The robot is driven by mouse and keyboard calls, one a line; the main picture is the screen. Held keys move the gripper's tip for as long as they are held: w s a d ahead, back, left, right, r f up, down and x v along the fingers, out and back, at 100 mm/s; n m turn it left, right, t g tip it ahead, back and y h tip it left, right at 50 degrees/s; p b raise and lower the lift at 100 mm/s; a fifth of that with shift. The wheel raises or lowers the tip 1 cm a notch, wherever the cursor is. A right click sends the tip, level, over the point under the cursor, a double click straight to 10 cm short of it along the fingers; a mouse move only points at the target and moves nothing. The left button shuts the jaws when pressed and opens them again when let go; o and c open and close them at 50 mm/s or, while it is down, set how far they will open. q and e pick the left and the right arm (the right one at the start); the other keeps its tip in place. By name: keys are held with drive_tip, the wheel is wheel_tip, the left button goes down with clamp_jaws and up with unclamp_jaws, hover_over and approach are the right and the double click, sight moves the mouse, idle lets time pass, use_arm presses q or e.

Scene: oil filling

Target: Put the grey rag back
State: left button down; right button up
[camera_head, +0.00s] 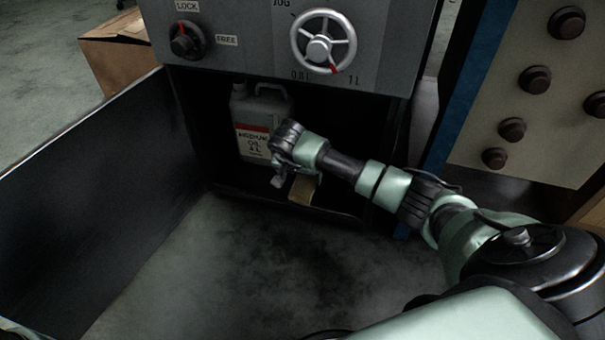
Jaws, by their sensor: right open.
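My right gripper (282,172) is at the opening of the dark compartment under the machine's panel, in front of the oil canister's lower right side. It is open. A small tan piece (302,190) shows just below and right of the gripper, on or near the compartment's front edge; I cannot tell what it is. I cannot make out a grey rag for sure; the gripper and wrist hide part of the compartment. My left gripper is not in view.
A grey oil canister (251,112) stands in the compartment. Above it, the machine panel (245,55) carries a black lock knob (187,41) and a handwheel (323,42). An open dark door (85,190) bounds the left. A cardboard box (115,55) stands behind it. Knobs stick out at right.

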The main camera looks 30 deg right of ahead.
drive_tip(key=p+v, duration=0.2)
drive_tip(key=v, duration=0.3)
drive_tip(key=shift+a+r, duration=0.1)
